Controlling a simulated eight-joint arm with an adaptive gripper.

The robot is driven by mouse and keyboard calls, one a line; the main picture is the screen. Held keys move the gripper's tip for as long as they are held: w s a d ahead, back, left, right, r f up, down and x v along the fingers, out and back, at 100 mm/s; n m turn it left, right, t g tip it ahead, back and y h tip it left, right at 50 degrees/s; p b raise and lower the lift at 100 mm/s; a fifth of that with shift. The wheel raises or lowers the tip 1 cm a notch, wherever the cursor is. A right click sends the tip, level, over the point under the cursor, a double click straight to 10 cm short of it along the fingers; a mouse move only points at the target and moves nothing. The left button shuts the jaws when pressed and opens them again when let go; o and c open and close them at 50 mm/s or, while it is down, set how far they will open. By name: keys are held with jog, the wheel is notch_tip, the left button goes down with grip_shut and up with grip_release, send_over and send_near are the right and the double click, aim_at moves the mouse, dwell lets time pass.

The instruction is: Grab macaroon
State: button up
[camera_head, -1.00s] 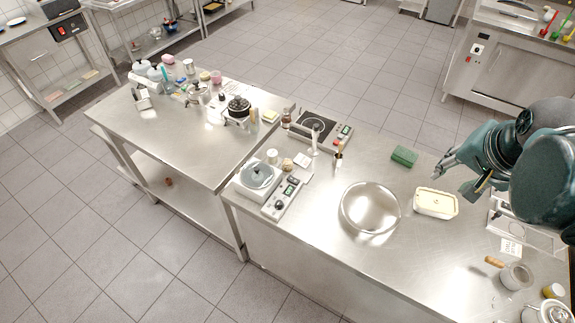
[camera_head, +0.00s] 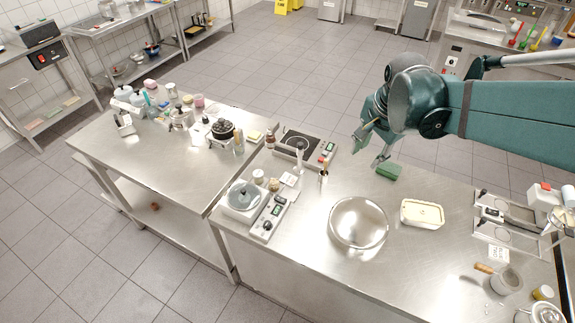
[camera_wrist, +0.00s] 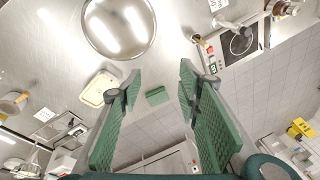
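I cannot make out a macaroon for certain in either view. A small tan lump (camera_head: 274,184) lies beside a small jar (camera_head: 258,177) behind the left scale in the head view; it is too small to identify. My gripper (camera_head: 368,150) is above the back edge of the right counter, close to a green block (camera_head: 389,171). In the wrist view my gripper (camera_wrist: 161,75) is open, its two green ribbed fingers wide apart with nothing held. The green block (camera_wrist: 158,96) shows between the fingers, below them and apart.
The left counter (camera_head: 165,160) carries a black pot (camera_head: 222,128) and several small containers. Its front is clear.

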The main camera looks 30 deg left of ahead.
jog(key=w+a+f+m+g, duration=0.1)
jog(key=a+f, duration=0.3)
jog(key=a, duration=0.4)
jog(key=w+a+f+m, duration=0.1)
jog(key=a+f, duration=0.3)
jog(key=a, duration=0.3)
jog(key=m+g+h, duration=0.1)
jog(key=m+g, duration=0.1)
send_over(274, 181)
jog(key=f, duration=1.1)
jog(key=shift+w+f+p, duration=0.25)
jog(key=shift+f+p, duration=0.1)
jog(key=shift+s+a+f+m, duration=0.1)
jog(key=shift+a+f+m, duration=0.15)
jog(key=shift+m, duration=0.05)
jog(key=shift+f, duration=1.3)
jog(key=shift+f, duration=0.1)
jog(key=shift+s+d+f+p, duration=0.1)
jog(key=shift+f+p, duration=0.1)
jog(key=shift+f, duration=1.05)
jog(key=shift+d+f+p, duration=0.1)
jog(key=shift+f+p, duration=0.05)
jog(key=shift+f, duration=1.1)
